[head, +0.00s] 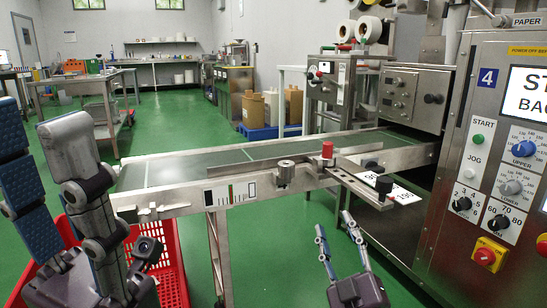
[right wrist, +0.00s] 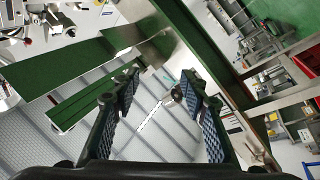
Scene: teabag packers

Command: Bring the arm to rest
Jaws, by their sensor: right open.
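My right gripper (head: 335,226) is low in the head view, in front of the conveyor's near side. Its two fingers point up and stand apart with nothing between them. In the right wrist view its fingers (right wrist: 160,82) are also spread and empty. My left gripper (head: 40,115) is large and close at the left of the head view. Its blue-padded fingers stand apart, and I see nothing held between them. Part of its body is cut off by the picture edge.
A conveyor (head: 165,200) with a green belt runs across the middle to a steel machine (head: 450,175) with dials at the right. A red crate (head: 172,275) is behind my left gripper. Green floor (head: 285,265) is open below the conveyor.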

